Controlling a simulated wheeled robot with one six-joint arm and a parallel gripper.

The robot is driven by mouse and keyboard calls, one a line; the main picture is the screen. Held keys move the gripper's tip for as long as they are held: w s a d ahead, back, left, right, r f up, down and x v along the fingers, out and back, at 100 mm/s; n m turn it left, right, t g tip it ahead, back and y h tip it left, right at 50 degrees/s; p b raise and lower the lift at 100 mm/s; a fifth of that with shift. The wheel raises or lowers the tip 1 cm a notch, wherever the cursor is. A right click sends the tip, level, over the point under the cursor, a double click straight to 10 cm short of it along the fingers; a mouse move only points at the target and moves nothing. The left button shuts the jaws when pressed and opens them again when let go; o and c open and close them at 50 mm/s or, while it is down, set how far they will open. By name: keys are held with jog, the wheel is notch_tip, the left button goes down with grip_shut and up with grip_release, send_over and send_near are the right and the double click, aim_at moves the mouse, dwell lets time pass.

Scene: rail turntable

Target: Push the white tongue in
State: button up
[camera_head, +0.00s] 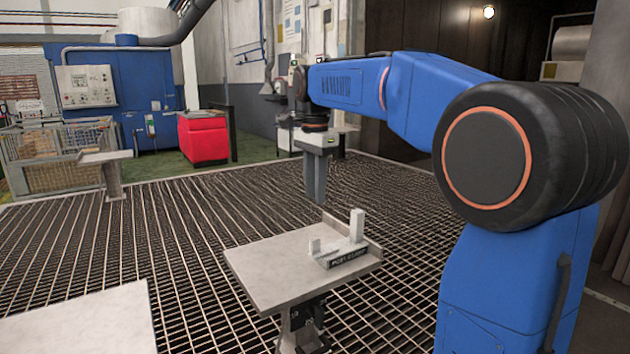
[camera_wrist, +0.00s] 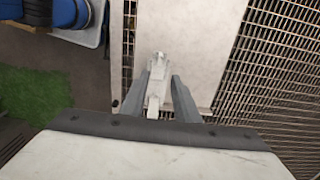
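A white fixture (camera_head: 340,248) stands on a small grey table. It has a tall upright block (camera_head: 357,226) at its right end, a short block (camera_head: 315,246) at its left end, and a dark lettered label on its front. In the wrist view the fixture (camera_wrist: 158,66) shows from above, with a narrow white strip (camera_wrist: 153,103) that looks like the tongue, pointing toward the bottom. My gripper (camera_head: 317,200) points down above and behind the table, apart from the fixture. In the wrist view its fingers (camera_wrist: 160,78) are spread, with nothing held between them.
The grey table (camera_head: 270,268) has a raised edge along its right and is bare at left. Another grey tabletop (camera_head: 85,325) is at the lower left. A small stand (camera_head: 112,175), a wire cage (camera_head: 65,160) and a red cabinet (camera_head: 203,138) stand farther back. Grating covers the floor.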

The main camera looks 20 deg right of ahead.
jog(key=shift+r, duration=1.1)
jog(key=s+f+n+t, duration=0.2)
jog(key=s+f+n, duration=0.6)
jog(key=s+f, duration=0.4)
jog(key=s+f+n+t, duration=0.2)
jog(key=s+f+n, duration=0.5)
jog(key=s, duration=1.2)
jog(key=shift+s+f+n+t, duration=0.15)
jog(key=shift+f+n+t, duration=0.25)
jog(key=shift+f, duration=1.95)
jog(key=shift+d, duration=0.1)
